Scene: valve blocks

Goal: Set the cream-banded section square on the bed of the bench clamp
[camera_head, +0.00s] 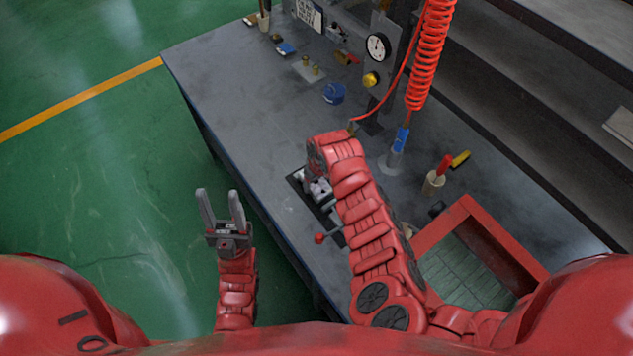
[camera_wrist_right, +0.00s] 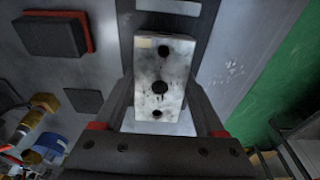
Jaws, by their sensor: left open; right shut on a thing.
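A pale, stained block (camera_wrist_right: 162,78) with dark holes along its face sits between the fingers of my right gripper (camera_wrist_right: 160,95), which is shut on it. In the head view my right arm reaches down over the bench clamp (camera_head: 329,206), hiding most of the gripper and part of the clamp. The clamp has a red ball handle (camera_head: 319,239). I cannot tell whether the block touches the bed. My left gripper (camera_head: 219,198) is open and empty, off the table's left side above the green floor.
The grey bench (camera_head: 235,95) carries a blue cup-like item (camera_head: 334,93), a pressure gauge (camera_head: 377,46) and a coiled red hose (camera_head: 428,55). A red-rimmed tray (camera_head: 505,246) and a holder with a red-handled tool (camera_head: 434,183) stand right of my right arm.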

